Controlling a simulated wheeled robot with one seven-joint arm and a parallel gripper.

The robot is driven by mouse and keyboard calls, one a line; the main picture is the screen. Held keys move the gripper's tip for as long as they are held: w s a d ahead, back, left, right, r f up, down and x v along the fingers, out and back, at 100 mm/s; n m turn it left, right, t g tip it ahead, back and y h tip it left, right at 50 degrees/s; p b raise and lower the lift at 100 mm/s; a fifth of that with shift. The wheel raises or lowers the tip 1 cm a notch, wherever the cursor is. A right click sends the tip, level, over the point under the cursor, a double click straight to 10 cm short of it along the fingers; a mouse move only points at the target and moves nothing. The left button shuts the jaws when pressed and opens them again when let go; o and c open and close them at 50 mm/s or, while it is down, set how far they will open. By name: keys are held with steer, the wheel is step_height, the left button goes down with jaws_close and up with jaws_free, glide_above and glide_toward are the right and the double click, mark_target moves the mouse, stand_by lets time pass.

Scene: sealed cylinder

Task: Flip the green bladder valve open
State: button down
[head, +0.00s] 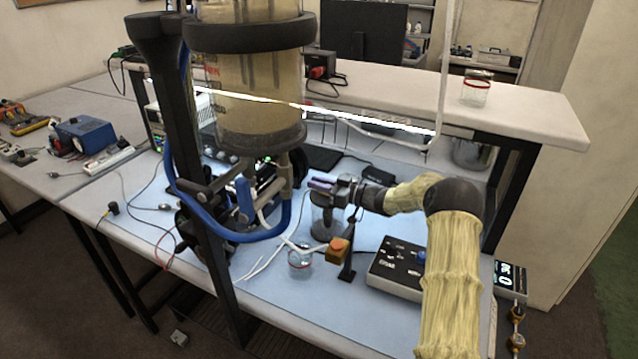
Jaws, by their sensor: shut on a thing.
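My gripper (318,185) is right of the tall cylinder's lower fittings, pointing left, above the bench. The large cloudy cylinder (255,100) hangs in a black stand. A blue upright lever (244,197) and grey pipe fittings (283,180) are under it. I cannot clearly pick out a green valve; faint green near the fittings is too small to tell.
A blue hose (230,236) loops under the cylinder. The black stand post (205,200) rises in front. A small glass (300,262), an orange-topped block (339,249) and a grey control box (398,268) crowd the bench. A jar (475,90) stands on the shelf.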

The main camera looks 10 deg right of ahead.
steer(key=c, duration=1.4)
jaws_free()
steer(key=shift+c, duration=0.2)
steer(key=shift+d, duration=0.1)
steer(key=b+v, duration=0.3)
steer(key=v, duration=1.4)
steer(key=shift+b, duration=0.35)
steer(key=shift+s+d+r, duration=0.1)
